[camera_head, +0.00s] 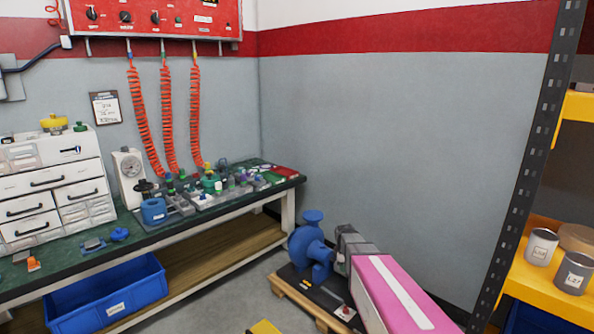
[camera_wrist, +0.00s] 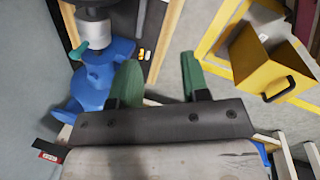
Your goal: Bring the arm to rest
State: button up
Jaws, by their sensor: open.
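My gripper (camera_wrist: 160,70) shows in the wrist view with its two green fingers spread well apart and nothing between them. It points down past a blue pump (camera_wrist: 98,78), which lies to the left of the fingers in that view. In the head view the same blue pump (camera_head: 309,248) stands on a wooden pallet (camera_head: 292,302) on the floor. I cannot tell how far the fingers are from the pump.
A green-topped workbench (camera_head: 178,232) along the wall holds white drawers (camera_head: 50,190) and small parts. A blue bin (camera_head: 105,300) sits under it. A yellow shelf (camera_head: 540,298) with cans stands at the right. An open yellow box (camera_wrist: 275,65) lies right of the fingers.

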jog(key=s+a+r+m+g, duration=0.1)
jog(key=s+r+m, duration=0.1)
jog(key=s+m, duration=0.5)
jog(key=s+r+m+g+y, duration=0.1)
jog(key=s+r+m, duration=0.2)
jog(key=s+m, duration=0.4)
jog(key=s, duration=0.6)
jog(key=shift+s+a+r, duration=0.15)
jog(key=shift+s+a, duration=0.15)
jog(key=shift+a, duration=0.05)
jog(key=shift+o, duration=0.3)
dwell(0.4)
